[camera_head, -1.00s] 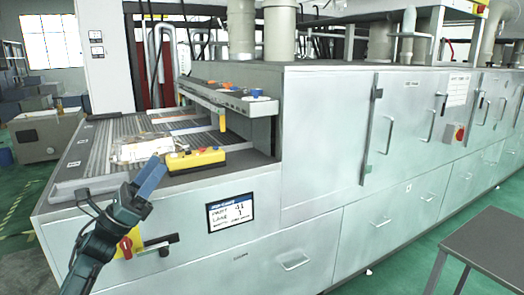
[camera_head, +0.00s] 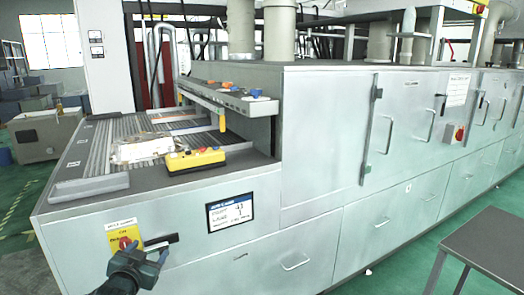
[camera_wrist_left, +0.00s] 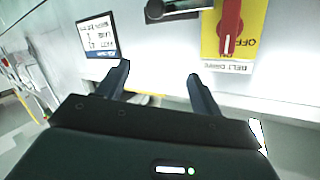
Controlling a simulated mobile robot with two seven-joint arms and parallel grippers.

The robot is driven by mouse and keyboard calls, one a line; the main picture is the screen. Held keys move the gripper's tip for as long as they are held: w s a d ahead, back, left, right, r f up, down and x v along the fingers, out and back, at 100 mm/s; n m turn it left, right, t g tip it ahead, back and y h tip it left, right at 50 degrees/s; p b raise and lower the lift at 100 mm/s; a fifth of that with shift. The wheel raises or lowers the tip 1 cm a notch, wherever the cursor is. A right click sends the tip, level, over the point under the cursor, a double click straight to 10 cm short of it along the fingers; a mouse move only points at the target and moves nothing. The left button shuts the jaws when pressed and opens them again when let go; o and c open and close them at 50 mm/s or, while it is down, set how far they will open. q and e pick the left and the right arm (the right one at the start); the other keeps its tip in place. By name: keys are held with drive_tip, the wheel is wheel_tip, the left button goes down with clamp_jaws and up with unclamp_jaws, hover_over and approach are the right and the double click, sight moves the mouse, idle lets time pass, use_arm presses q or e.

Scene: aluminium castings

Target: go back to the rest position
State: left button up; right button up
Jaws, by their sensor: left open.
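My left gripper (camera_head: 150,262) is low in front of the grey machine's front panel, at the lower left of the head view. In the left wrist view its two fingers (camera_wrist_left: 158,82) are spread apart with nothing between them. Beyond the fingers are a black handle (camera_wrist_left: 178,10) and a red rotary switch (camera_wrist_left: 229,25) on a yellow plate. In the head view the gripper is just below this switch (camera_head: 126,243) and the black handle (camera_head: 160,242). I cannot tell whether it touches the panel. My right gripper is in neither view.
The long grey machine (camera_head: 320,140) fills the middle and right. A yellow control box (camera_head: 195,160) and a clear bag-like item (camera_head: 142,148) lie on its conveyor end. A small display (camera_head: 230,212) is on its front. A dark table (camera_head: 490,245) stands at lower right.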

use_arm(q)
drive_tip(key=s+d+f+g+h, duration=0.2)
drive_tip(key=s+d+f, duration=0.6)
drive_tip(key=s+f, duration=0.45)
drive_tip(key=s+d+f+g, duration=0.1)
drive_tip(key=s+d, duration=0.2)
drive_tip(key=s, duration=0.7)
drive_tip(key=s+d+f+g+h, duration=0.1)
drive_tip(key=s+d, duration=0.3)
drive_tip(key=s, duration=0.6)
drive_tip(key=shift+s+d+f+g+h, duration=0.25)
drive_tip(key=shift+s+f+g+h, duration=0.05)
drive_tip(key=shift+f+g, duration=0.25)
